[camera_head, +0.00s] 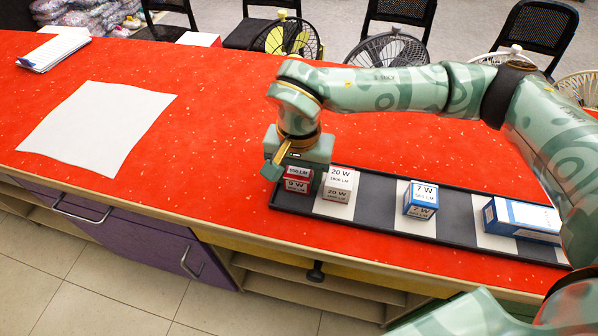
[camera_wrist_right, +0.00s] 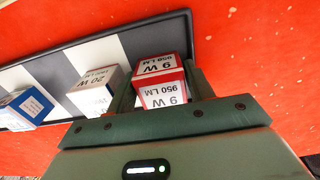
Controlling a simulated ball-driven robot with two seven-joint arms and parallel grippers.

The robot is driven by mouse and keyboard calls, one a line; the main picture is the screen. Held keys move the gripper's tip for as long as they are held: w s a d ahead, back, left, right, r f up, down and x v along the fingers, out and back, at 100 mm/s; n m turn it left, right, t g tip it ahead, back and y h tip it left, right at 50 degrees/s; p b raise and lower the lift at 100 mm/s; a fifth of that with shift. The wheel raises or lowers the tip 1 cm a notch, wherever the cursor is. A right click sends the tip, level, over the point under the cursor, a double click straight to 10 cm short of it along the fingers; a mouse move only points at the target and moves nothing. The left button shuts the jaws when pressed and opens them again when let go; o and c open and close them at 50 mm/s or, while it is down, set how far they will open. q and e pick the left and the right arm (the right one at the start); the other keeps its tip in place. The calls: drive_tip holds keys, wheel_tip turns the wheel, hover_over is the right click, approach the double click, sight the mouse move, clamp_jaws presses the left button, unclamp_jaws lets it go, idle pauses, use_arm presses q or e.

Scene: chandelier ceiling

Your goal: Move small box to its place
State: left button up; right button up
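The small red and white box marked 9 W, 950 LM (camera_head: 297,184) is at the left end of the long dark tray (camera_head: 376,218). My right gripper (camera_head: 289,160) is right over it, pointing down. In the right wrist view the red box (camera_wrist_right: 161,82) is between the two fingers of my right gripper (camera_wrist_right: 160,88), with hardly any gap on either side; I cannot tell whether they press on it. A white 20 W box (camera_head: 339,185) and a blue and white 7 W box (camera_head: 421,199) stand on white stripes of the tray. My left gripper is out of view.
A longer blue and white box (camera_head: 522,219) lies at the tray's right end. A white sheet (camera_head: 98,126) lies on the red counter (camera_head: 215,100), with a paper stack (camera_head: 54,51) at the back left. The counter between sheet and tray is clear. Fans (camera_head: 388,52) stand behind.

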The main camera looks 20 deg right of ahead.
sight(298, 172)
drive_tip(key=shift+r, duration=0.1)
use_arm(q)
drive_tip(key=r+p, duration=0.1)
drive_tip(key=p, duration=0.1)
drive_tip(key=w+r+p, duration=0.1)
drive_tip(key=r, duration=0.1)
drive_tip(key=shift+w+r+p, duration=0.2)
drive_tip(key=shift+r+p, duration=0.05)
drive_tip(key=shift+p, duration=0.15)
use_arm(e)
wheel_tip(298, 172, up, 12)
